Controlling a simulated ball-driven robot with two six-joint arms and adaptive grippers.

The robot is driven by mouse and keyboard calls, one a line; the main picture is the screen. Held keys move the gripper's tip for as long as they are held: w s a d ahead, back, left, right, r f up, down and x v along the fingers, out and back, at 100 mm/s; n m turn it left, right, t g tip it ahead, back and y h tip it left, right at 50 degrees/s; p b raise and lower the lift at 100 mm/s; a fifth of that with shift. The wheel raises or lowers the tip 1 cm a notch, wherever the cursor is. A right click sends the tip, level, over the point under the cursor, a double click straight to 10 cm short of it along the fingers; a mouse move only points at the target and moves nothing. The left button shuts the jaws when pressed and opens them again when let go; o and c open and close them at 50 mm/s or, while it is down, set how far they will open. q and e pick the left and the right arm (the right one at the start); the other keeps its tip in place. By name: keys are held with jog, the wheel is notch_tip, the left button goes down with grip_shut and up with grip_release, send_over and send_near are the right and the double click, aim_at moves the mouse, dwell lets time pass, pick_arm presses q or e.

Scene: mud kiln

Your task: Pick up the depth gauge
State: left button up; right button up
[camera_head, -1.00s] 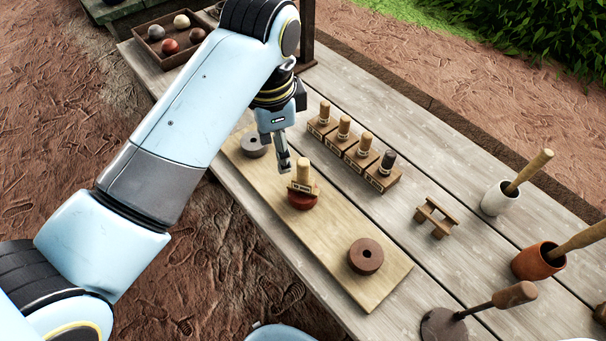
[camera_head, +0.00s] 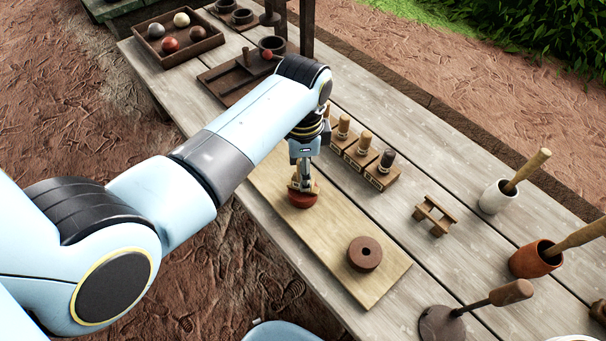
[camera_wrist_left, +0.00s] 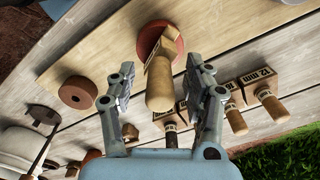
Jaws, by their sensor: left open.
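The depth gauge (camera_head: 314,187), a pale wooden handle with a labelled crossbar, stands in a round red clay piece (camera_head: 303,202) on the long board. In the left wrist view the gauge's handle (camera_wrist_left: 160,88) points toward the camera, with the red piece (camera_wrist_left: 172,39) behind it. My left gripper (camera_head: 303,181) is over the gauge in the head view and hides most of its handle. In the wrist view the left gripper (camera_wrist_left: 161,98) is open, with one finger on each side of the handle. A gap shows on both sides. My right gripper is not in view.
Several similar wooden-handled gauges stand in blocks (camera_head: 381,180) close beside the left gripper. A brown ring (camera_head: 365,254) lies on the board (camera_head: 330,245). A small wooden stand (camera_head: 436,215), a white cup (camera_head: 495,199) and an orange cup (camera_head: 534,260) are to the right.

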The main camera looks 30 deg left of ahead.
pick_arm(q)
jog(key=shift+f, duration=0.2)
grip_shut()
